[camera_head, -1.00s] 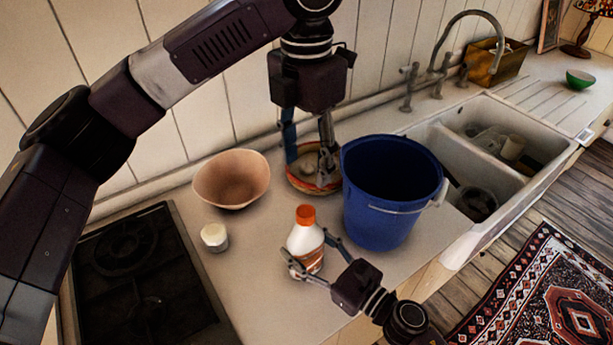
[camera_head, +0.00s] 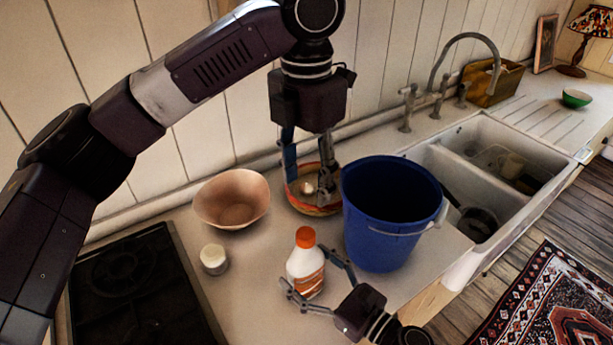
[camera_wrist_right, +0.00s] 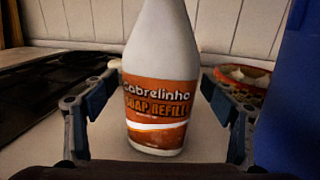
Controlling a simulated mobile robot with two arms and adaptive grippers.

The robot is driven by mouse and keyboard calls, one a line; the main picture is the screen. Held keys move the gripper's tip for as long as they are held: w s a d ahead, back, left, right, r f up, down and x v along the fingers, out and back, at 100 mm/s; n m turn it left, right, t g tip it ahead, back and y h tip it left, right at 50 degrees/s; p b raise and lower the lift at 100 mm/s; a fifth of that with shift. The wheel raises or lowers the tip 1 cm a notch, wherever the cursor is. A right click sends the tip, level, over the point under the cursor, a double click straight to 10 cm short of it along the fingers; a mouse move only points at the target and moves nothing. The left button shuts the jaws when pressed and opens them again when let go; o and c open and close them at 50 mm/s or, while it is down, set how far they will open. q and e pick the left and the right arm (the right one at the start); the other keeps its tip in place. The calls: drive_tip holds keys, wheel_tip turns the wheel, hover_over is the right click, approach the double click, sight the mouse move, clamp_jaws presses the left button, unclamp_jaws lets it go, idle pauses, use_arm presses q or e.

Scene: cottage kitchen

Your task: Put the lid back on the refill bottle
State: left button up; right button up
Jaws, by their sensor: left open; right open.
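The white refill bottle (camera_head: 304,270) stands upright on the counter with an orange top (camera_head: 305,237) at its neck. Its orange soap label shows in the right wrist view (camera_wrist_right: 157,105), where the top is out of frame. My right gripper (camera_head: 308,272) is open, with its fingers on either side of the bottle and a gap showing at each side. My left gripper (camera_head: 307,188) is open and points down at a patterned bowl (camera_head: 312,207) behind the bottle. A small pale object (camera_head: 307,187) shows between its fingers; I cannot tell what it is.
A blue bucket (camera_head: 385,225) stands close right of the bottle. A pinkish bowl (camera_head: 232,199) and a small white-topped jar (camera_head: 214,259) are to the left, beside the black hob (camera_head: 140,285). The sink (camera_head: 460,150) is beyond the bucket.

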drive_tip(key=v, duration=1.1)
drive_tip(key=shift+s+d+r, duration=0.1)
drive_tip(key=shift+d, duration=0.05)
